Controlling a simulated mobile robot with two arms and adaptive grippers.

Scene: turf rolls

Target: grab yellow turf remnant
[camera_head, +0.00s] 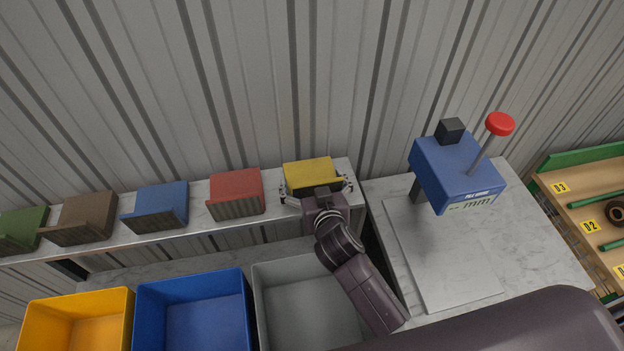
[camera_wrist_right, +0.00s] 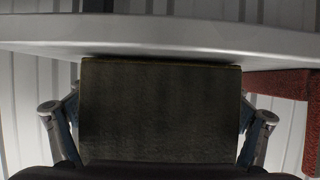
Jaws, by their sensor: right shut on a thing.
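The yellow turf remnant (camera_head: 308,172) is at the right end of the marble shelf (camera_head: 335,174) in the head view. My right gripper (camera_head: 317,190) is around it, with one finger at each side, and is shut on it. In the right wrist view the remnant's dark side (camera_wrist_right: 160,110) fills the space between the fingers of my right gripper (camera_wrist_right: 158,125). Whether the remnant still touches the shelf cannot be told. My left gripper does not show.
Red (camera_head: 236,193), blue (camera_head: 160,206), brown (camera_head: 85,217) and green (camera_head: 22,230) remnants stand along the shelf to the left. Yellow (camera_head: 128,310), blue (camera_head: 192,283) and grey (camera_head: 290,264) bins stand below. A blue press (camera_head: 452,168) with a red knob stands on the right counter.

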